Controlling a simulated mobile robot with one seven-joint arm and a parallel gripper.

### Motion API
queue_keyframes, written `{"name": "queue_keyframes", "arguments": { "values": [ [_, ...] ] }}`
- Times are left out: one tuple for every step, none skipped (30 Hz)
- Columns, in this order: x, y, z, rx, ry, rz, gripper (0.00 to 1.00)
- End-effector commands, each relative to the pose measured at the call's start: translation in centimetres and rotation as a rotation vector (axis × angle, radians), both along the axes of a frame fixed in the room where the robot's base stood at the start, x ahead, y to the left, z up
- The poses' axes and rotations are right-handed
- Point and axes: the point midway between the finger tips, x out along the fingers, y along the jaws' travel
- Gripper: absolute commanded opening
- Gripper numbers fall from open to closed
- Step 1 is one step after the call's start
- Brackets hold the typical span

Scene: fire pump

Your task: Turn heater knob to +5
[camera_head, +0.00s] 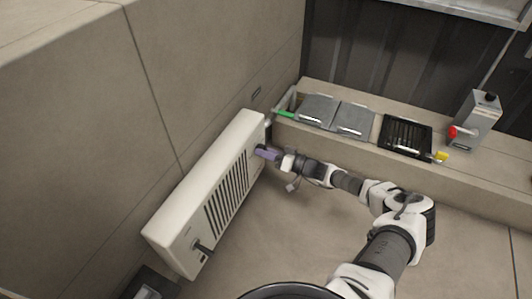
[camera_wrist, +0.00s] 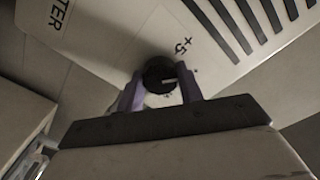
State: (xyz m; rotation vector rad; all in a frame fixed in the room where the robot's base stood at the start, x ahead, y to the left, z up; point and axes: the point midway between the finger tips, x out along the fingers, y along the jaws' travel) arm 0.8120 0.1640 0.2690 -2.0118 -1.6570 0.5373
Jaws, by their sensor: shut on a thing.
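The heater (camera_head: 208,190) is a long white panel with dark vent slots, at the foot of the wall in the head view. In the wrist view its white face (camera_wrist: 110,35) shows the letters "TER" and a "+5" mark. The round black heater knob (camera_wrist: 158,72) sits near the "+5" mark, with a light pointer line on its right side. My gripper (camera_wrist: 160,92) has its two purple fingers on either side of the knob, shut on it. In the head view my gripper (camera_head: 266,153) reaches the far end of the heater, and the knob is hidden there.
The floor (camera_head: 300,235) between heater and arm is clear.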

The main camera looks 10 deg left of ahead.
Motion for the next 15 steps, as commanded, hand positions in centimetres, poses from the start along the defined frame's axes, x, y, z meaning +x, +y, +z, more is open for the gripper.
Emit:
{"name": "queue_keyframes", "arguments": {
  "values": [
    [0.06, -0.17, -0.09, -0.007, -0.042, -0.003, 0.14],
    [0.06, -0.17, -0.09, -0.013, -0.071, -0.003, 0.14],
    [0.07, -0.16, -0.1, -0.02, -0.107, -0.003, 0.14],
    [0.07, -0.16, -0.11, -0.025, -0.133, -0.002, 0.14],
    [0.07, -0.16, -0.12, -0.03, -0.157, -0.003, 0.14],
    [0.07, -0.15, -0.12, -0.037, -0.19, -0.003, 0.14],
    [0.07, -0.15, -0.12, -0.042, -0.215, -0.002, 0.14],
    [0.07, -0.14, -0.12, -0.047, -0.238, -0.002, 0.14],
    [0.09, -0.13, -0.1, -0.053, -0.268, -0.002, 0.14],
    [0.09, -0.14, -0.1, -0.056, -0.289, -0.003, 0.14],
    [0.1, -0.14, -0.1, -0.06, -0.308, -0.003, 0.14],
    [0.1, -0.15, -0.1, -0.064, -0.333, -0.003, 0.14],
    [0.08, -0.16, -0.12, -0.069, -0.351, -0.002, 0.14],
    [0.08, -0.16, -0.12, -0.072, -0.367, -0.002, 0.14],
    [0.08, -0.16, -0.12, -0.076, -0.389, -0.002, 0.14]
  ]
}}
